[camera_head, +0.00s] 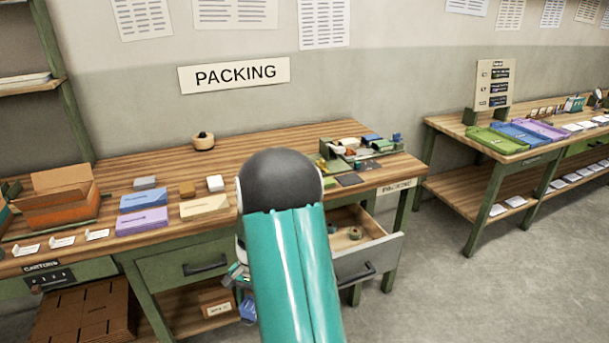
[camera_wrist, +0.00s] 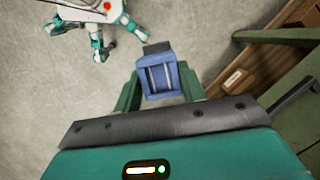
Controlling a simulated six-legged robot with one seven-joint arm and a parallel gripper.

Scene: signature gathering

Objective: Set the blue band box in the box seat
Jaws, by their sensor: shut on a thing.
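In the wrist view, my gripper (camera_wrist: 160,88) is shut on a blue box (camera_wrist: 161,76), with one green finger on each side. The box has raised side walls and dark strips across its face, and a dark piece shows at its far edge. It is held in the air above the grey floor. In the head view, a blue part of the box (camera_head: 248,309) shows low beside the packing bench's front, partly behind my teal arm. I cannot pick out the box seat for certain; a green fixture (camera_head: 372,158) with several small parts stands at the bench's right end.
The packing bench (camera_head: 270,140) carries blue and purple stacks (camera_head: 142,220), an orange carton (camera_head: 62,207) and a tape roll (camera_head: 203,141). An open drawer (camera_head: 370,262) juts out at the right front. Another bench with coloured trays (camera_head: 497,140) stands at right, with clear floor between.

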